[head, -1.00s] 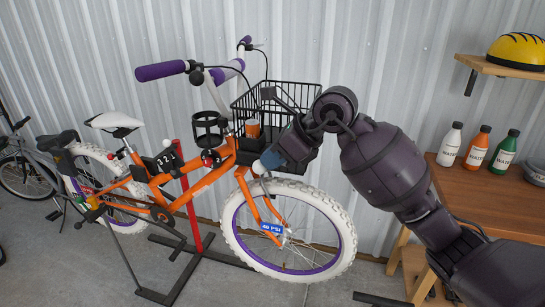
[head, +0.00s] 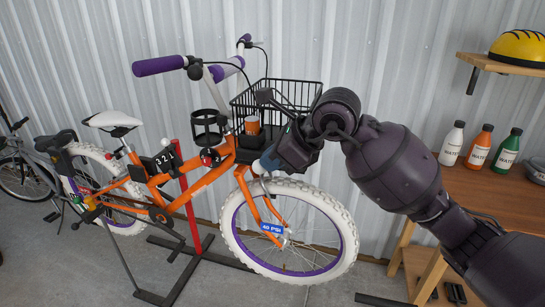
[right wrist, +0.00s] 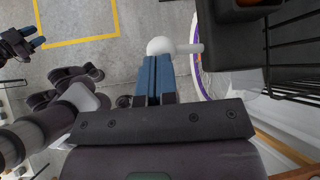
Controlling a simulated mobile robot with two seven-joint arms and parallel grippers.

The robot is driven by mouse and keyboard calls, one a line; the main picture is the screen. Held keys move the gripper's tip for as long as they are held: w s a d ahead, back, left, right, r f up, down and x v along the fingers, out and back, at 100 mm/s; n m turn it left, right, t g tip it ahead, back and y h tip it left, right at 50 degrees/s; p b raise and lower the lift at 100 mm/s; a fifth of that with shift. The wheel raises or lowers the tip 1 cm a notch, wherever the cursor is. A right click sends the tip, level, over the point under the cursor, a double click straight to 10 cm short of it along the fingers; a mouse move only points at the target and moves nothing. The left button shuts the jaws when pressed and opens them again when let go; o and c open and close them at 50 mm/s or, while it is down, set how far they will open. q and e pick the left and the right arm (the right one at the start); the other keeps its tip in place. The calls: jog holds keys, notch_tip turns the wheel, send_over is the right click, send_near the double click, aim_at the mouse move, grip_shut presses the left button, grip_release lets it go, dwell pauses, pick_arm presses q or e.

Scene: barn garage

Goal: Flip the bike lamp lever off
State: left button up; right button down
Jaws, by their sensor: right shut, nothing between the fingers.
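An orange bike with white tyres stands upright in the head view. Its lamp (head: 258,167) is a small pale rounded part at the front, below the basket, partly hidden by my right gripper.
The black wire basket (head: 245,105) sits just above the lamp, close to my right gripper. A red stand (head: 185,190) supports the bike. A wooden table (head: 475,200) with several bottles stands at the right. A corrugated wall (head: 400,60) is behind.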

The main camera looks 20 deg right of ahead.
pick_arm(q)
jog(key=shift+w+d+f+b, duration=0.15)
jog(key=shift+w+f+b, duration=0.15)
jog(key=shift+f+b, duration=0.7)
pick_arm(e)
jog(key=shift+s+a+f+n+t+h, duration=0.25)
jog(key=shift+f+t, duration=0.15)
jog(key=shift+f, duration=0.2)
jog(key=shift+s+a+f+n+t+h, duration=0.15)
jog(key=shift+s+f+n+t, duration=0.1)
jog(key=shift+f+t, duration=0.25)
pick_arm(q)
jog(key=shift+r, duration=0.6)
pick_arm(e)
jog(key=shift+w+d+r, duration=0.1)
jog(key=shift+r, duration=0.65)
